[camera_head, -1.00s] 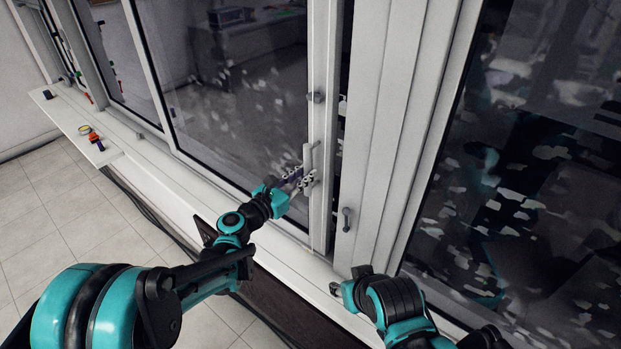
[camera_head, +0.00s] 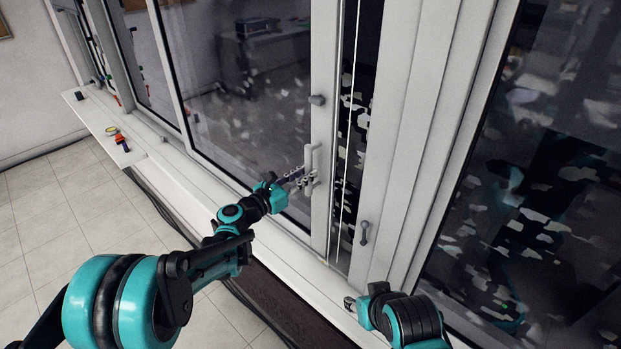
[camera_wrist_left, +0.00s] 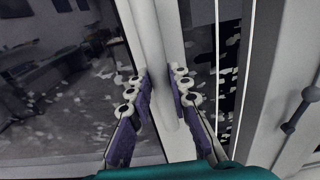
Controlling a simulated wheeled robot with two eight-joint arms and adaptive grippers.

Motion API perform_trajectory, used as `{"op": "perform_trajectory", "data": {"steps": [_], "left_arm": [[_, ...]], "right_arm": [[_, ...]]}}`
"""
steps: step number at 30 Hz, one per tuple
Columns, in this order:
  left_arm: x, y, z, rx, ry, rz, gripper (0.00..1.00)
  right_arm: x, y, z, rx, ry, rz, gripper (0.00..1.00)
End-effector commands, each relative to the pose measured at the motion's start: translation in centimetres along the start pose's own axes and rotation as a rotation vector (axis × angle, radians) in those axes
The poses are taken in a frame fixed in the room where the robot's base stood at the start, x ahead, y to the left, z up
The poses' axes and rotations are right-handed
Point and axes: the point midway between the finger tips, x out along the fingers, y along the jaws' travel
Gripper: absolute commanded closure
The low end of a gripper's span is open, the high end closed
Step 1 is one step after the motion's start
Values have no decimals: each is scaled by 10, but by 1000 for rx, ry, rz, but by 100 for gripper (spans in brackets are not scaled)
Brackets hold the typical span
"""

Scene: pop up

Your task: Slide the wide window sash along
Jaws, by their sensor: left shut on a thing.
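The wide window sash (camera_head: 322,125) is a white-framed glass pane with an upright handle (camera_head: 309,158) on its right stile. My left gripper (camera_head: 302,181) is shut on the lower part of this handle. In the left wrist view, the fingers of my left gripper (camera_wrist_left: 160,85) stand on either side of the pale handle bar (camera_wrist_left: 171,108). A tall dark gap separates the sash's right edge from the white frame to its right. My right gripper (camera_head: 350,302) is low at the sill, below the frame; its fingers are too small to judge.
A second handle (camera_head: 364,232) is on the white frame right of the gap. A narrow ledge (camera_head: 95,112) at left carries small items, including an orange-red one (camera_head: 121,140). A large dark pane (camera_head: 520,200) fills the right. The tiled floor (camera_head: 50,200) at left is clear.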

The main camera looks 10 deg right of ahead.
Motion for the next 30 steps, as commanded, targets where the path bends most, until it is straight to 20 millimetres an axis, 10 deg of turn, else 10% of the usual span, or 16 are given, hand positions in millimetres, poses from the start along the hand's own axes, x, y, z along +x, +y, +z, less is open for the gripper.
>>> {"op": "perform_trajectory", "data": {"steps": [30], "left_arm": [[-2, 74, 0, -1, -1, 6, 100]], "right_arm": [[1, 0, 1, 0, 0, 0, 60]]}}
